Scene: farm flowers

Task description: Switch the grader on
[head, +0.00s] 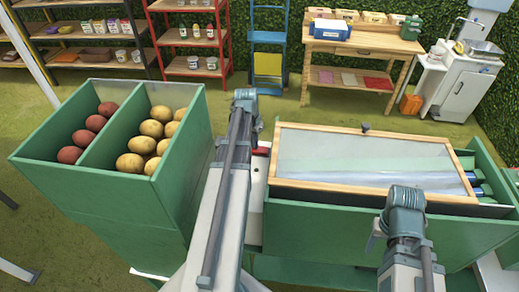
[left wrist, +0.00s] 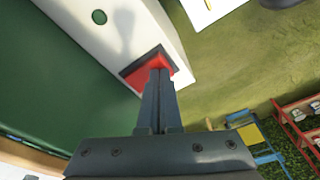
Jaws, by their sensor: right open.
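The red switch (left wrist: 148,68) sits on a dark plate on a narrow white panel (left wrist: 125,35) in the left wrist view. My left gripper (left wrist: 159,72) has its fingers together, with the tips overlapping the red switch in that view; I cannot tell whether they touch it. In the head view a red part (head: 261,151) shows on the white panel beside my left arm, between the green potato bin and the green glass-topped unit (head: 330,228). My left gripper is hidden there behind its own arm. My right gripper is out of sight; only its arm shows at lower right.
The green two-part bin (head: 180,185) on the left holds red and yellow potatoes. A wood-framed glass lid (head: 370,157) covers the right unit. A round green button (left wrist: 99,17) is on the white panel. Shelves (head: 190,40), a wooden bench (head: 362,45) and a sink unit stand behind open grass.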

